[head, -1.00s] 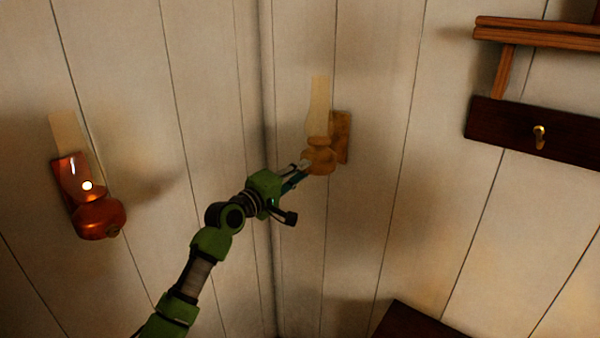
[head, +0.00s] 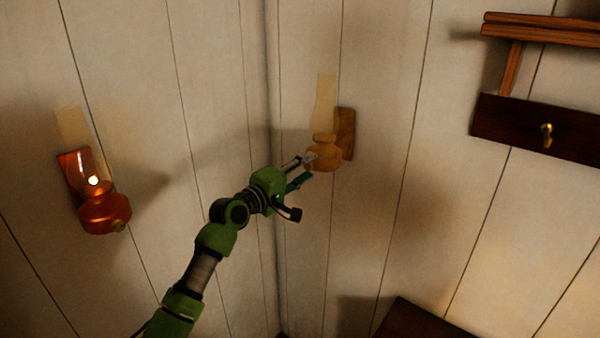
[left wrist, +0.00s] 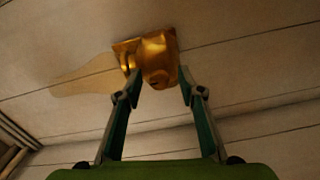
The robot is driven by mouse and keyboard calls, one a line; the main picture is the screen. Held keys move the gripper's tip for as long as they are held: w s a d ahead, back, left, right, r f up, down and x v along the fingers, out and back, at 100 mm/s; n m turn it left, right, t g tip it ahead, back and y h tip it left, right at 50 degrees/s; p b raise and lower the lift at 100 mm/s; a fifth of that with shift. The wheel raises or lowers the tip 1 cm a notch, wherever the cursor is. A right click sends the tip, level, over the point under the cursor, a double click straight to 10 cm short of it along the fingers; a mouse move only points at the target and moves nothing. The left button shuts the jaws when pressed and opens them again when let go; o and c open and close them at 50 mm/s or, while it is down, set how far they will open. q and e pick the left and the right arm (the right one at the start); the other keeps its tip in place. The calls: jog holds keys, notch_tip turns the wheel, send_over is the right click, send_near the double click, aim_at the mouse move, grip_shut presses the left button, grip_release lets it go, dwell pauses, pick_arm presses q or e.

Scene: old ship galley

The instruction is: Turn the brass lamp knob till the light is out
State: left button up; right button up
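The brass lamp (head: 322,158) is fixed to the wall just right of the corner. Its pale chimney (head: 326,103) shows no flame. In the left wrist view the brass lamp body (left wrist: 161,52) is beyond the fingertips, with a small round knob (left wrist: 156,80) on its near face. My left gripper (head: 304,171) is at the lamp's lower left side. Its fingers are spread, one to either side of the knob, with a gap between them, and it also shows open in the left wrist view (left wrist: 161,80). I cannot tell if a fingertip touches the lamp. My right gripper is out of view.
A copper lamp (head: 104,210) with a bright flame hangs on the left wall. A dark board with a brass hook (head: 547,135) and a wooden shelf (head: 545,30) are at upper right. A dark wooden surface (head: 415,322) is at the bottom. The wall between is bare.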

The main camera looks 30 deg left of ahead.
pick_arm(q)
jog(key=s, duration=1.2)
jog(key=shift+a, duration=0.45)
jog(key=shift+w+f, duration=0.1)
jog(key=shift+f, duration=0.05)
